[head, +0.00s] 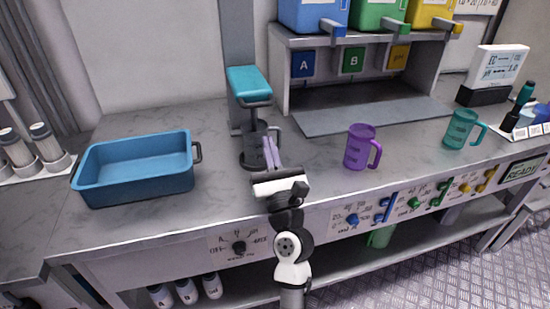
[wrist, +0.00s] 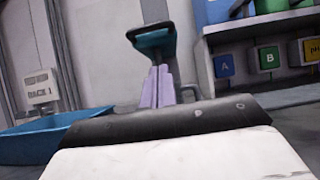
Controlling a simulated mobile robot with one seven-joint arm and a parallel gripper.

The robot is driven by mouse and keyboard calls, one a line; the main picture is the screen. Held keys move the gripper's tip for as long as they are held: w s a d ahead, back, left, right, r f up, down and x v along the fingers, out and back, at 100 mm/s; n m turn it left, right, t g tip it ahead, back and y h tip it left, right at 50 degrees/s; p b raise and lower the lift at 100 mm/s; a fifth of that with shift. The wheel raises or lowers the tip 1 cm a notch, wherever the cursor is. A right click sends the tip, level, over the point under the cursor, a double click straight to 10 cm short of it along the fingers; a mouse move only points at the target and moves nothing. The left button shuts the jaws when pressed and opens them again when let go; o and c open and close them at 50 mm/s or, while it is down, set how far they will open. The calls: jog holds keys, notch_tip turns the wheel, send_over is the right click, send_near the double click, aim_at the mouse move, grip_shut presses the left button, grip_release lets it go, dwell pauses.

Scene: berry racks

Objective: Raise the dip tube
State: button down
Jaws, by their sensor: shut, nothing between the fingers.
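The dip unit is a stand at the back of the bench with a teal head (head: 249,82) and a dark handle loop below it. A dark grey jug (head: 254,146) stands under the head. A tube inside the jug cannot be made out. My gripper (head: 269,142) is shut and empty, its lilac fingers in front of the jug and below the handle. In the wrist view, the fingers (wrist: 157,72) point up towards the teal head and its dark handle bar (wrist: 150,28). Whether they touch anything there cannot be told.
A blue tub (head: 135,190) stands on the left; it also shows in the wrist view (wrist: 30,145). A purple jug (head: 357,148) and a teal jug (head: 461,130) stand to the right. Coloured tanks sit on a grey shelf (head: 370,38) behind. Knobs line the bench front.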

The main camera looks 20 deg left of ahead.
jog(key=r+p, duration=0.1)
jog(key=w+a+r+p, duration=0.1)
jog(key=r, duration=0.1)
jog(key=w+r+p, duration=0.1)
jog(key=r, duration=0.1)
jog(key=shift+w+a, duration=0.15)
jog(key=shift+a, duration=0.1)
